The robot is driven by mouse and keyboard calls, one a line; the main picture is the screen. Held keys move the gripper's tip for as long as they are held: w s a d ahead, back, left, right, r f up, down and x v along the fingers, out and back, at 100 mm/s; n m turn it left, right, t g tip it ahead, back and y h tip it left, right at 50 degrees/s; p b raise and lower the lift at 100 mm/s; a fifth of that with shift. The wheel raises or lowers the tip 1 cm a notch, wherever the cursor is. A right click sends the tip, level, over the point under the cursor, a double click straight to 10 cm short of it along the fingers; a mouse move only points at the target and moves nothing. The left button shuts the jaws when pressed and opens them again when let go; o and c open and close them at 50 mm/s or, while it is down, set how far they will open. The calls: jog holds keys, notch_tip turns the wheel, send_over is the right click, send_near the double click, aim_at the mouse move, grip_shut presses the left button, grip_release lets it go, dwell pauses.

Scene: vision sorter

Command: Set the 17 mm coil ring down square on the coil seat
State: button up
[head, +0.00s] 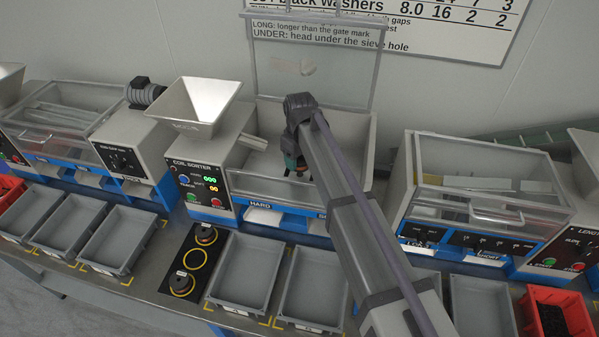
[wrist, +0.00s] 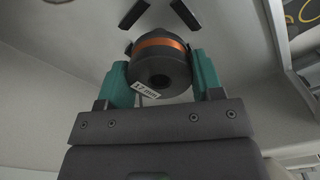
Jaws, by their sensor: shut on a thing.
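The 17 mm coil ring (wrist: 160,66) is dark with a copper band and a white "17 mm" tag. It sits between the teal fingers of my gripper (wrist: 162,80) in the wrist view, which are shut on it from both sides. Dark angled bars (wrist: 133,14), probably part of the coil seat, show just beyond the ring. I cannot tell whether the ring touches the seat or is square to it. In the head view my gripper (head: 293,162) is inside the open bay of the coil sorter (head: 205,190), and my arm hides part of the bay.
The bay's clear lid (head: 312,65) stands raised behind my arm. A hopper (head: 197,105) is left of the bay. In front, a black mat (head: 197,262) holds two more coil rings, beside grey trays (head: 247,262). A closed sorter (head: 480,185) stands to the right.

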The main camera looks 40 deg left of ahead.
aim_at(300, 177)
notch_tip(300, 177, down, 4)
jog(key=b, duration=0.3)
jog(key=shift+b, duration=0.35)
jog(key=shift+r, duration=0.3)
jog(key=shift+f, duration=0.25)
jog(key=shift+s+d+f+b, duration=0.2)
jog(key=shift+d+b, duration=0.05)
jog(key=shift+b, duration=0.2)
jog(key=shift+s+d, duration=0.1)
jog(key=o, duration=0.9)
jog(key=shift+s+d, duration=0.1)
jog(key=shift+o, duration=0.8)
jog(key=r+p, duration=0.8)
jog(key=p, duration=0.1)
jog(key=r+p, duration=0.4)
jog(key=r, duration=0.1)
jog(key=shift+w+a+r+p, duration=0.1)
jog(key=shift+w+a+p, duration=0.25)
jog(key=shift+a, duration=0.05)
